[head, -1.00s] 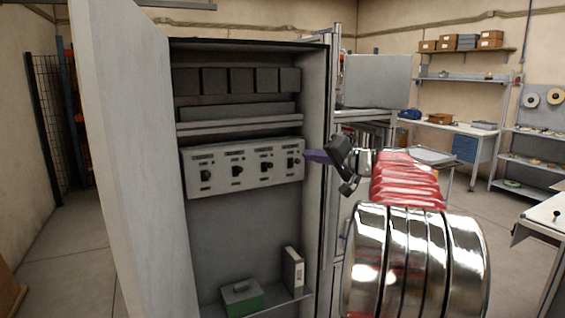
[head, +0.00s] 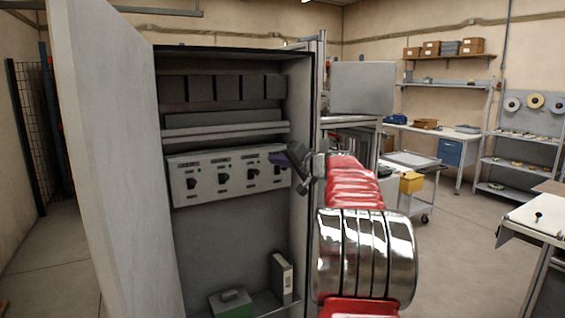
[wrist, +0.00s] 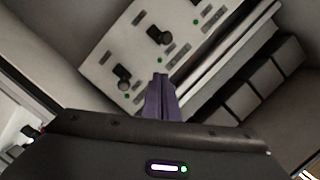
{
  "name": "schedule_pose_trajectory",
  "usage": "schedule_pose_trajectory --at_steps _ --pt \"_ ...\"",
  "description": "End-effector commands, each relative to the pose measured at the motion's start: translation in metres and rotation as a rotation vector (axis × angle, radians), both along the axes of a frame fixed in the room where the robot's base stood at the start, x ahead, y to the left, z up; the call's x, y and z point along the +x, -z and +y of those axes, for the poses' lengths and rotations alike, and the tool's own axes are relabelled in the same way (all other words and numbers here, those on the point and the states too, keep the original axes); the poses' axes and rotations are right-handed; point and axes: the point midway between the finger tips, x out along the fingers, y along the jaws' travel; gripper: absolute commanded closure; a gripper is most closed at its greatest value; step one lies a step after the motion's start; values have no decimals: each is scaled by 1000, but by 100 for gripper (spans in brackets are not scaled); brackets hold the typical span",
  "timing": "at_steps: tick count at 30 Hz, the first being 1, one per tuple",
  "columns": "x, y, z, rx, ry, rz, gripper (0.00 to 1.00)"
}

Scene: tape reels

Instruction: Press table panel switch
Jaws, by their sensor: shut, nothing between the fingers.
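A pale grey switch panel (head: 207,202) with a row of black knobs sits inside the open cabinet. Its knobs include a left one (head: 191,183), one beside it (head: 223,178) and another to the right (head: 252,175). Its labels are too small to read, so I cannot tell which switch is the table one. My gripper (head: 277,158) has shut purple fingers in front of the panel's right end and partly hides it. In the wrist view, the fingertips (wrist: 160,76) lie between a near knob (wrist: 122,76) and the panel's edge. Contact cannot be told.
The cabinet's open door (head: 115,170) stands on the left. A green box (head: 230,303) and white binder (head: 281,278) are below. A trolley (head: 412,160) stands to the right.

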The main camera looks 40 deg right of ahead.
Motion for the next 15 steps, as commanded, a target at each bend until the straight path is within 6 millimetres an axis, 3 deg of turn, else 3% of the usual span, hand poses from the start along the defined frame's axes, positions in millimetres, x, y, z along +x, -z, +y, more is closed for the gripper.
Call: schedule_pose_trajectory --at_steps 15 --pt "8 22 30 0 0 0 100"
